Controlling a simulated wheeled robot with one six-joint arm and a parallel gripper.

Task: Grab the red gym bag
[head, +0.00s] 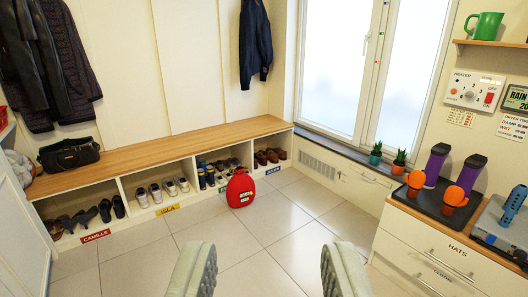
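The red gym bag (241,189) stands upright on the tiled floor, in front of the shoe bench near its right end. It has a small handle on top and a pale label on its front. My gripper (270,270) shows at the bottom of the view with its two grey fingers wide apart. Nothing is between the fingers. The bag is ahead of the gripper, slightly left of its middle, with bare floor between them.
The wooden bench (170,152) has open cubbies with several pairs of shoes. A black bag (69,154) lies on its left end. The middle floor (250,240) is clear.

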